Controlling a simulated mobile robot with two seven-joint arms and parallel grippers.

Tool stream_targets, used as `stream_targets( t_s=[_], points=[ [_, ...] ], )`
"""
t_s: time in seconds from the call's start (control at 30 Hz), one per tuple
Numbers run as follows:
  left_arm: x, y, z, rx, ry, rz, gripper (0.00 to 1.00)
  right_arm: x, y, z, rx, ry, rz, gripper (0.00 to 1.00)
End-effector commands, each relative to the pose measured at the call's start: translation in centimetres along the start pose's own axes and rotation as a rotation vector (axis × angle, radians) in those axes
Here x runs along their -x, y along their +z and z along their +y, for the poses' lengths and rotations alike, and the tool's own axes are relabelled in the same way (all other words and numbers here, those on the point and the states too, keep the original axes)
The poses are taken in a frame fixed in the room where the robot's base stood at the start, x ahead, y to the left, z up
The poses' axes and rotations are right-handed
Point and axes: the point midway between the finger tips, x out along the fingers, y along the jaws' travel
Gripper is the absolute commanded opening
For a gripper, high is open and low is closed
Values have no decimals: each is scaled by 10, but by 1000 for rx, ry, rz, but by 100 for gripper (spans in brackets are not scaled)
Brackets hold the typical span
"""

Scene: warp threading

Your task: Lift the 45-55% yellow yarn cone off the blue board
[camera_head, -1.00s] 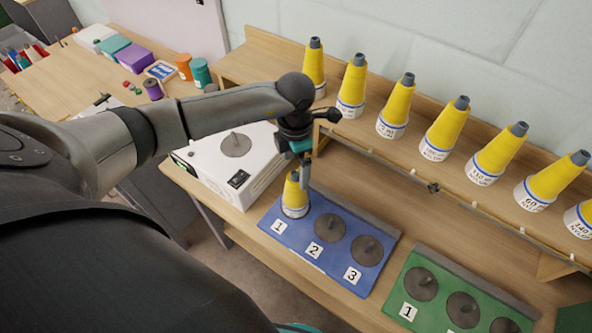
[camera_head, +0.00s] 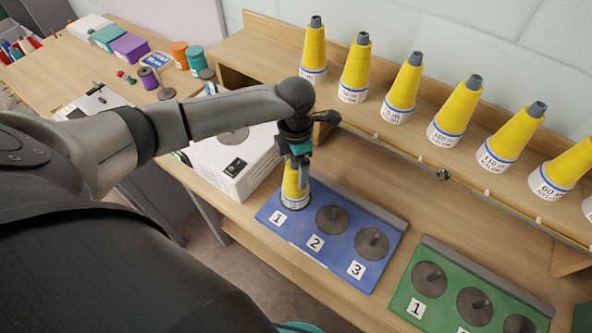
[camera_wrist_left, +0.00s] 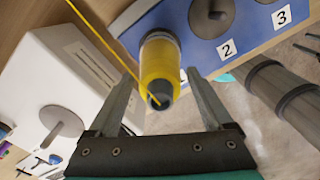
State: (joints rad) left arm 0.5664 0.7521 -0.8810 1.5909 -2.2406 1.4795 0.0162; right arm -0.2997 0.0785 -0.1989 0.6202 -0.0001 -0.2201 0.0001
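A yellow yarn cone (camera_head: 294,187) with a white and blue label band stands at position 1 on the blue board (camera_head: 330,257). My left gripper (camera_head: 301,173) is at the cone's upper part, partly hiding it in the head view. In the left wrist view the cone (camera_wrist_left: 160,68) stands with its grey tip between the two fingers (camera_wrist_left: 165,92). The fingers are open, with a gap visible on each side of the cone. Pegs 2 and 3 of the board are bare. The cone's percentage cannot be read.
A white box scale (camera_head: 228,168) with a round plate stands just left of the blue board. A row of yellow cones (camera_head: 402,90) stands on the wooden shelf behind. A green board (camera_head: 460,300) lies to the right with bare pegs.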

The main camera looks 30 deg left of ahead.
Motion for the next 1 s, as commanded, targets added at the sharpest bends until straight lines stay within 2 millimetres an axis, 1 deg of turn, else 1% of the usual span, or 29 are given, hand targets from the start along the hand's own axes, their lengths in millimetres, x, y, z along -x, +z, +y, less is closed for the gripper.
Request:
stream_targets(
  t_s=[0.03,0.07,0.43,0.47,0.67,1.0],
  points=[
    [0,0,0,0,0,0,78,0,0,0,0,0,0,50],
    [0,0,0,0,0,0,74,0,0,0,0,0,0,50],
    [0,0,0,0,0,0,32,0,0,0,0,0,0,50],
    [0,0,0,0,0,-1,31,0,0,0,1,0,0,50],
    [5,0,0,0,0,-1,31,4,0,0,1,0,0,50],
    [30,0,0,0,1,0,31,24,-2,0,2,0,0,50]
  ],
)
